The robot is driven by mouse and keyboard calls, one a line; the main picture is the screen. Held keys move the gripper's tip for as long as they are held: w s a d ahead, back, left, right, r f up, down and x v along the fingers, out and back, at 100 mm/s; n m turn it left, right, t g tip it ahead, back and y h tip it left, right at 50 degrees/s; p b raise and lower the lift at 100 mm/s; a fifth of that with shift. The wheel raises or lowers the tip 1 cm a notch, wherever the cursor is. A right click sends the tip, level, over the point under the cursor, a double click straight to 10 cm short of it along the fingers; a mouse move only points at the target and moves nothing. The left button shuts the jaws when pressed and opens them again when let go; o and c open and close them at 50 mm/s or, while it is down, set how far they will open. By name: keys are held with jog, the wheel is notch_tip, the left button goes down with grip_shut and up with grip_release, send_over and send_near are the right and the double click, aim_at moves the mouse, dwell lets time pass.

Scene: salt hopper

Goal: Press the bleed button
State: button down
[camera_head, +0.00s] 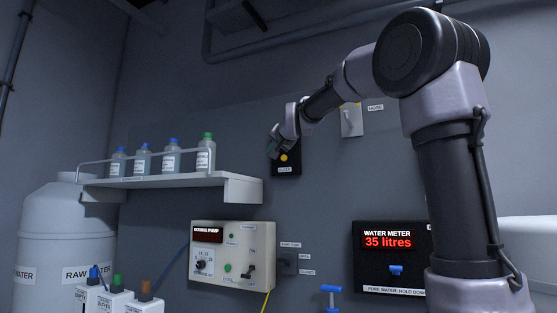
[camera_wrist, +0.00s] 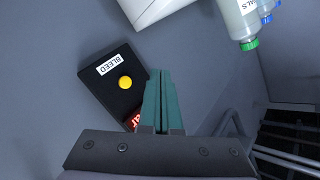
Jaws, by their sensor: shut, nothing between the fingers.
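The bleed button is a round yellow button (camera_wrist: 125,82) on a black box (camera_wrist: 104,74) with a white BLEED label, fixed to the grey wall. In the head view the yellow button (camera_head: 284,157) shows right by my gripper's tip, below the shelf-level arm end. My gripper (camera_head: 275,148) is shut and empty. In the wrist view its green fingers (camera_wrist: 158,78) are together and point at the wall just beside the box, to the side of the button. I cannot tell whether they touch anything. A red lit display on the box is partly hidden by the fingers.
A shelf (camera_head: 172,181) with several bottles stands left of the box. Below are a dosing pump panel (camera_head: 232,266) and a water meter (camera_head: 390,272) reading 35 litres. A raw water tank (camera_head: 62,235) stands at left.

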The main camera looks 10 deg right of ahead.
aim_at(281, 158)
jog(key=shift+w, duration=0.1)
jog(key=shift+w+d, duration=0.85)
jog(key=shift+w, duration=0.3)
jog(key=shift+w+d, duration=0.9)
jog(key=shift+w, duration=0.25)
jog(key=shift+w+d, duration=0.85)
jog(key=shift+w, duration=0.3)
jog(key=shift+w+d, duration=0.25)
jog(key=shift+w, duration=0.05)
jog(key=shift+w+d, duration=0.3)
jog(key=shift+w, duration=0.15)
dwell(0.4)
jog(key=shift+s+a, duration=0.5)
jog(key=shift+s, duration=0.25)
jog(key=shift+a, duration=0.1)
jog(key=shift+s+a, duration=0.7)
jog(key=shift+s, duration=0.35)
jog(key=shift+s+a, duration=0.7)
jog(key=shift+s, duration=0.3)
